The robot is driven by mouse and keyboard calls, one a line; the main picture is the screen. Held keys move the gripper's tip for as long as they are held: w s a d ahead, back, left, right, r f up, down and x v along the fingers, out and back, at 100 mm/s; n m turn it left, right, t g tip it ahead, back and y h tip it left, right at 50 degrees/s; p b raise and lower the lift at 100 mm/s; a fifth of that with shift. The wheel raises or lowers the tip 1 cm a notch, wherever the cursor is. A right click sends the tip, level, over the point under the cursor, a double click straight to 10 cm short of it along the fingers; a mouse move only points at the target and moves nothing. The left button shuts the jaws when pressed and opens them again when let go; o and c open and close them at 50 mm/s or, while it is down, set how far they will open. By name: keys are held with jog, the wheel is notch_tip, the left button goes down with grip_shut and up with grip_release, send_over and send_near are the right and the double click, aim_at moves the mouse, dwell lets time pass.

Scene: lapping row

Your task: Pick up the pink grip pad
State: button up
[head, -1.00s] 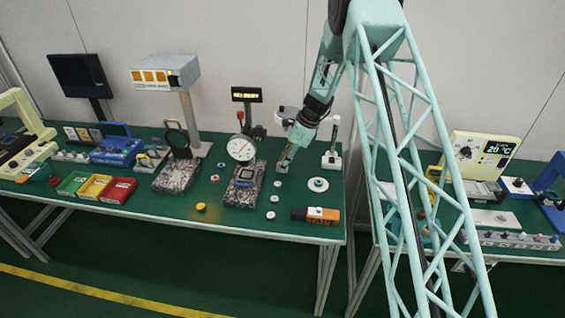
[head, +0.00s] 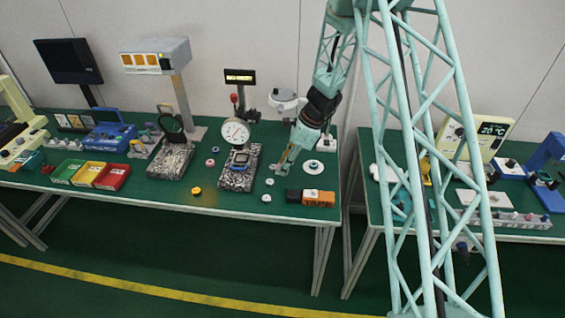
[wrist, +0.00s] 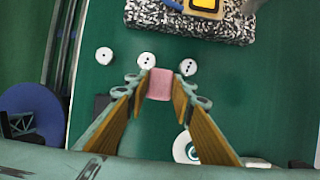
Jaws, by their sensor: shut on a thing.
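The pink grip pad (wrist: 160,84) is a small pink block between my fingertips in the wrist view. My gripper (wrist: 160,78) is shut on it, with a finger against each side. In the head view my gripper (head: 281,172) points down low over the green table, right of the granite block with the dial gauge. The pad cannot be made out in the head view. Whether the pad touches the table is hard to tell.
White dotted discs (wrist: 104,55) lie close by, one beside my left fingertip. The granite gauge stand (head: 238,178) is to the left. A white ring disc (head: 313,167) and an orange-black box (head: 318,198) are to the right. The table front is mostly clear.

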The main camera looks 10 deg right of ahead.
jog(key=shift+s, duration=0.15)
dwell(0.4)
jog(key=shift+o, duration=1.2)
jog(key=shift+c, duration=1)
jog(key=shift+n, duration=0.5)
jog(key=shift+s+d+r+p, duration=0.15)
jog(key=shift+r+p, duration=0.75)
jog(key=shift+r, duration=0.9)
jog(key=shift+d+r+p, duration=0.15)
jog(key=shift+r+p, duration=0.75)
jog(key=shift+r, duration=0.85)
jog(key=shift+a, duration=0.1)
